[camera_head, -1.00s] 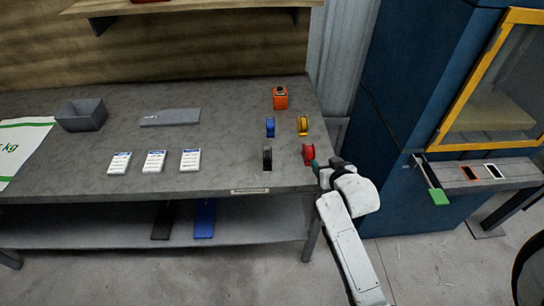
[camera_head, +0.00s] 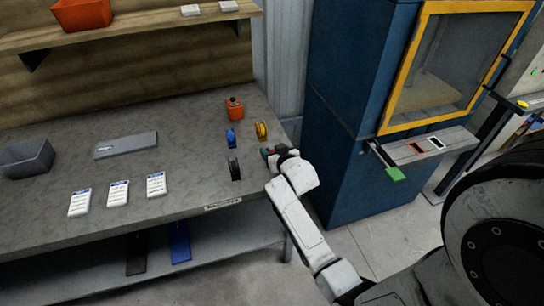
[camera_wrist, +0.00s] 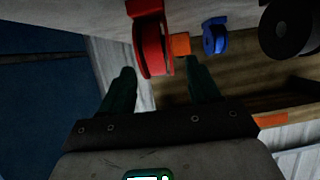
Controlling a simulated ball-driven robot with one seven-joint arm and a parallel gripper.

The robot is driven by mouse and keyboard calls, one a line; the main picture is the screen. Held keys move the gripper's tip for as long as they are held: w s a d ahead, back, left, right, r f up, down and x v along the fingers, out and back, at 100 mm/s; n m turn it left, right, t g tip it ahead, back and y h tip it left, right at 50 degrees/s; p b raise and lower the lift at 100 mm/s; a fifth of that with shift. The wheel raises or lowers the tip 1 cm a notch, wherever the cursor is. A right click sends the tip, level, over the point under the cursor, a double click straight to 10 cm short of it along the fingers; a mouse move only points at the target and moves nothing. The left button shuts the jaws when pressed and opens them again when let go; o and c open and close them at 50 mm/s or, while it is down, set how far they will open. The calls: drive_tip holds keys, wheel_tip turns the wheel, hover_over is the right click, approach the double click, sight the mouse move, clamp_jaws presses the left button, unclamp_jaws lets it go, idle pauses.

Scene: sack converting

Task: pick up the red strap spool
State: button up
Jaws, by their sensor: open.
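The red strap spool (camera_wrist: 152,48) shows large in the wrist view, ahead of my gripper (camera_wrist: 160,68). My two dark green fingers stand apart, with the spool's near edge seen between the tips, closer to the left one. I cannot tell how deep the spool sits between them. In the head view my gripper (camera_head: 270,153) is at the right front corner of the grey bench, and it mostly hides the red spool there.
A black spool (camera_head: 235,168), a blue spool (camera_head: 231,138) and a yellow spool (camera_head: 262,131) stand close by on the bench (camera_head: 190,135). An orange device (camera_head: 234,108) stands behind them. A blue cabinet (camera_head: 345,110) rises to the right.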

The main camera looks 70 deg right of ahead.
sight(273, 150)
drive_tip(key=shift+x, duration=1.7)
drive_tip(key=c, duration=1.1)
